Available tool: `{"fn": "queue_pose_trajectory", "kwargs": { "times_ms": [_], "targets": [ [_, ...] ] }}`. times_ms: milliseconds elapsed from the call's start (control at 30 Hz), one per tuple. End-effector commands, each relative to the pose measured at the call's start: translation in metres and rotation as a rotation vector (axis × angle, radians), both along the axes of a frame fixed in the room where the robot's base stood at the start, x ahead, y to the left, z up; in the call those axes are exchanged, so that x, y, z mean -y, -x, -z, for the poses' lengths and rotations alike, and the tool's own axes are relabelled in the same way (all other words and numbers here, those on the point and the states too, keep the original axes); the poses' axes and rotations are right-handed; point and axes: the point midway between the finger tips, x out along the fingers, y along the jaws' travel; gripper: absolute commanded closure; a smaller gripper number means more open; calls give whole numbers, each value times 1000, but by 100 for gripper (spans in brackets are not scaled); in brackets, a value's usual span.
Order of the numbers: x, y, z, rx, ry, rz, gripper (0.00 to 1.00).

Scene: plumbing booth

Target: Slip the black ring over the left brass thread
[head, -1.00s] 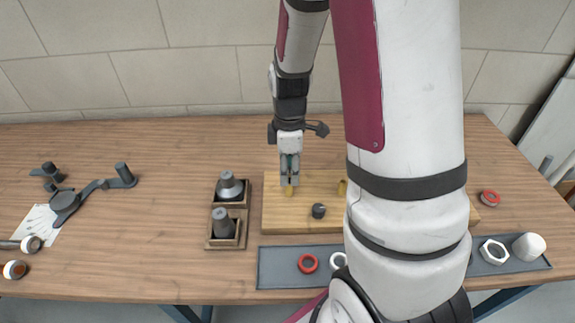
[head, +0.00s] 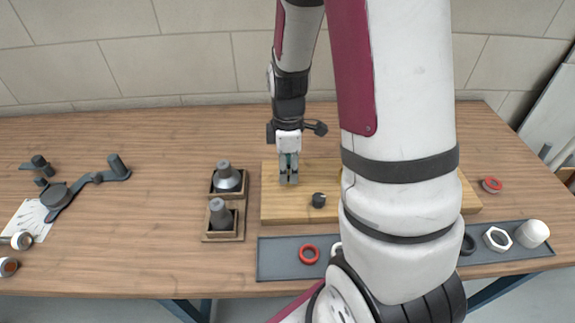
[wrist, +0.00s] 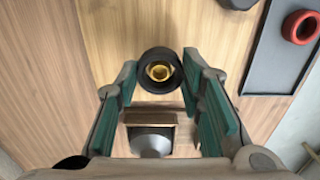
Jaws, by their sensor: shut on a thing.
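My gripper (head: 289,181) is shut on the black ring (wrist: 145,84) and points down over the left part of the wooden board (head: 272,212). In the wrist view the ring lies flat between the teal fingertips. The left brass thread (wrist: 159,72) shows inside the ring's opening, a little off its middle. The ring looks level with or around the top of the thread; how far down it sits I cannot tell. In the head view the fingers hide both the ring and this thread.
A dark stub (head: 318,200) stands on the board just right of my gripper. Two wooden boxes with grey fittings (head: 228,180) stand close on the left. A grey tray (head: 275,265) in front holds a red ring (head: 309,253), a white nut (head: 497,238) and a white cap (head: 533,233). My arm hides the board's middle.

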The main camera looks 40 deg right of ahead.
Motion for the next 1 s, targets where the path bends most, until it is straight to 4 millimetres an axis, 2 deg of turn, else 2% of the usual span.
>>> {"fn": "queue_pose_trajectory", "kwargs": {
  "times_ms": [200,233,300,533,567,700,1000],
  "targets": [
    [0,0,0,0,0,0,80],
    [0,0,0,0,0,0,58],
    [0,0,0,0,0,0,42],
    [0,0,0,0,0,0,42],
    [0,0,0,0,0,0,37],
    [0,0,0,0,0,0,8],
    [0,0,0,0,0,0,8]
  ]
}}
